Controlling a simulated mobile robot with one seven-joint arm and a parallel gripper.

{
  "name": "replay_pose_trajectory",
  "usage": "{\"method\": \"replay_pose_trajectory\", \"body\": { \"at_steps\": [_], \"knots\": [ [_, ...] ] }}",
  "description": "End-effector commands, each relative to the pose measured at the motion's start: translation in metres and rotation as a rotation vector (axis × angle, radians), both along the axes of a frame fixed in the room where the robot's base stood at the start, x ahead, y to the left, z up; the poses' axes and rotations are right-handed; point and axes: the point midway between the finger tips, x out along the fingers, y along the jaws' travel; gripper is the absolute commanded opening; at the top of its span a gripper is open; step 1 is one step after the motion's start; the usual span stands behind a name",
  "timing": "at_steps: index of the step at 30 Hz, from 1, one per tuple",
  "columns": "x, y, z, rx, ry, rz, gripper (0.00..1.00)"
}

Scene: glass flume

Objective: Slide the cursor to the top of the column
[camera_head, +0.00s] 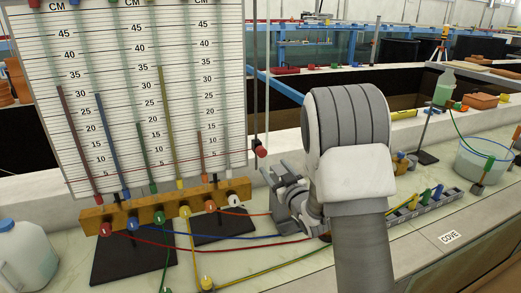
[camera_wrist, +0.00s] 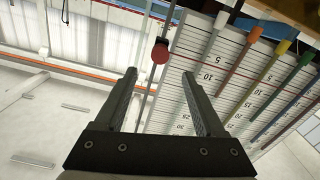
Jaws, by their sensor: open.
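The cursor, a small red knob (camera_head: 260,151), sits low on a thin dark upright column (camera_head: 255,90) beside the right edge of the scale board. In the wrist view, which looks inverted, the red cursor (camera_wrist: 160,52) appears just beyond and between my fingertips, with the column (camera_wrist: 148,100) running behind the fingers. My gripper (camera_head: 275,172) is just below and right of the cursor in the head view. Its two fingers (camera_wrist: 159,74) are open with nothing between them. I see no contact with the cursor; the exact depth gap is unclear.
The scale board (camera_head: 140,100) with coloured tubes stands left, above a wooden manifold (camera_head: 165,205) with coloured knobs. Coloured hoses cross the bench below my arm. A grey rail with coloured valves (camera_head: 425,200), a water bucket (camera_head: 483,160) and a bottle on a stand (camera_head: 444,88) are right.

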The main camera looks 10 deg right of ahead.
Motion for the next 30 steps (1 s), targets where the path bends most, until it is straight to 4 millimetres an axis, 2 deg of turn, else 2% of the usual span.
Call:
{"method": "replay_pose_trajectory", "body": {
  "at_steps": [9,18,24,30],
  "knots": [
    [0.058,0.013,0.001,0.000,0.001,0.003,0.72],
    [0.102,0.021,0.001,0.000,0.000,0.001,0.72],
    [0.115,0.024,0.000,0.000,0.001,0.001,0.72],
    [0.118,0.024,0.000,0.000,0.001,0.000,0.72]
  ]
}}
